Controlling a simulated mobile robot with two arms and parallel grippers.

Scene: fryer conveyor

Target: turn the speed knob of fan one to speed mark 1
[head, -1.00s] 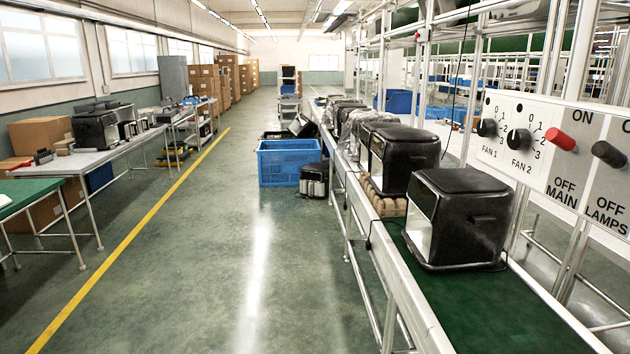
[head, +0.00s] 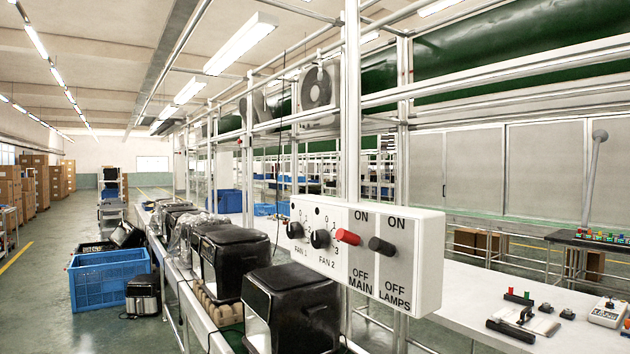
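The white control panel (head: 408,225) is mounted on the metal frame right of centre. The black fan one knob (head: 295,230) is at the panel's left end, above the label FAN 1. Its number marks are small and partly hidden, and I cannot tell which mark it points to. The black fan two knob (head: 320,239) is just right of it. Farther right are the red main switch (head: 347,237) and the black lamps switch (head: 381,246). Neither of my grippers is in view.
Black fryers (head: 299,309) stand on the conveyor below and left of the panel. A metal post (head: 352,110) rises behind the panel. A white bench (head: 470,290) with small tools is at the right. Two fans, one a grey fan (head: 316,88), hang above. The aisle floor at left is open.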

